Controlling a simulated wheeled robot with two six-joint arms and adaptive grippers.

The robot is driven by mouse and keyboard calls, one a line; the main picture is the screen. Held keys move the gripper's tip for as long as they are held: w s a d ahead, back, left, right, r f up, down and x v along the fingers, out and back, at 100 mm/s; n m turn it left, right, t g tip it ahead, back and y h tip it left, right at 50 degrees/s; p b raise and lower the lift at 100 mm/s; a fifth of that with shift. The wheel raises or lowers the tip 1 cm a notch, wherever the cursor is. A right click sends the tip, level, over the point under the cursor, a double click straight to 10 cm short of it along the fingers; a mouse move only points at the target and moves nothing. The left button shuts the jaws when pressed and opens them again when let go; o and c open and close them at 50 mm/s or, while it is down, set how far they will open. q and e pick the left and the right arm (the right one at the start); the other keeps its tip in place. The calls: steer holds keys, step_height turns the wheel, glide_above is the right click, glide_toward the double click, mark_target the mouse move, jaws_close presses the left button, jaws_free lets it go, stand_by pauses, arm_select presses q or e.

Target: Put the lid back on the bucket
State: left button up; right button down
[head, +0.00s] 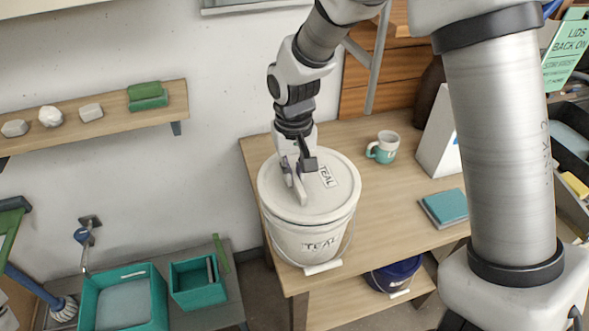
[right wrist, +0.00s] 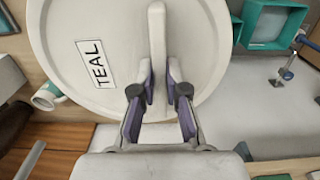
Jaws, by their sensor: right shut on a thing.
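The white bucket (head: 292,243), labelled TEAL, stands upright at the left end of the wooden table with its wire handle hanging at the front. The round white lid (head: 328,206), also labelled TEAL, lies over the bucket's mouth and looks about level with the rim. I cannot tell whether it is fully seated. My right gripper (head: 299,178) comes from above and is shut on the lid's raised bar handle. In the right wrist view, the handle (right wrist: 157,35) runs between the two fingers. The bucket's opening is hidden. My left gripper is not in view.
A teal-and-white mug (head: 384,147) and a teal book (head: 445,207) are on the table right of the bucket. A dark blue bucket (head: 393,276) sits on the lower shelf. Teal bins (head: 197,283) stand at lower left. A wall shelf (head: 75,120) is at left.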

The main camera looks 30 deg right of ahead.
steer(key=shift+f, duration=0.4)
stand_by(0.6)
steer(key=shift+f+p, duration=0.15)
steer(key=shift+p, duration=0.15)
stand_by(0.5)
steer(key=c, duration=0.6)
jaws_free()
steer(key=shift+c, duration=0.2)
step_height(320, 180, up, 7)
steer(key=p, duration=0.7)
